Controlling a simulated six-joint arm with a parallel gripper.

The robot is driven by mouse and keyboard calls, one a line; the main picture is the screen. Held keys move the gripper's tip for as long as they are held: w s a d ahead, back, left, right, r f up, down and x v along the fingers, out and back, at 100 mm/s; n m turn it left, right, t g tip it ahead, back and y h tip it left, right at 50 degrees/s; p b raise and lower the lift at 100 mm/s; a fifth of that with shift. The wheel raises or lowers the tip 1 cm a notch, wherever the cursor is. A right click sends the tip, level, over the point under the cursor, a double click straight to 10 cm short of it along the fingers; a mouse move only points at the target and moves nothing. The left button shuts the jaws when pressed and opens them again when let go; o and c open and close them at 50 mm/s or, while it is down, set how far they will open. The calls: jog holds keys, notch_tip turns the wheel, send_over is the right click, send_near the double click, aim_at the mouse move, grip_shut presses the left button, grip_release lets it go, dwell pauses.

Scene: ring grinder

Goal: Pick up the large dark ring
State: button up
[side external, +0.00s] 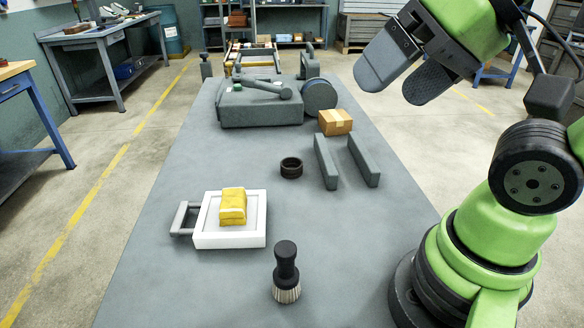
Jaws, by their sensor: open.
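The dark ring (291,168) lies flat on the grey table, near its middle. It is the only loose ring that I can make out on the table. My gripper (405,80) is at the upper right, raised above the table and to the right of the ring. Its two wide grey fingers are apart, with nothing between them. The gripper is well clear of the ring, and nothing hides the ring.
Two upright grey plates (345,162) stand just right of the ring, with a cardboard box (335,122) behind. A grey grinder (262,104) stands at the back. A white tray (230,241) with a yellow block (233,206) and a brush (286,272) are in front. The left side is clear.

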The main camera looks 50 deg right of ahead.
jog(key=w+d+g+h, duration=0.1)
jog(key=w+d, duration=0.2)
jog(key=w, duration=0.6)
jog(key=g+h, duration=0.2)
jog(key=g, duration=0.1)
send_over(292, 163)
jog(key=s+a, duration=0.3)
jog(key=shift+m, duration=0.3)
notch_tip(292, 163, down, 25)
jog(key=shift+r, duration=0.1)
jog(key=shift+d+x, duration=0.15)
jog(key=shift+x, duration=1.45)
jog(key=shift+d+x, duration=0.15)
jog(key=shift+x, duration=1.45)
jog(key=shift+s, duration=0.1)
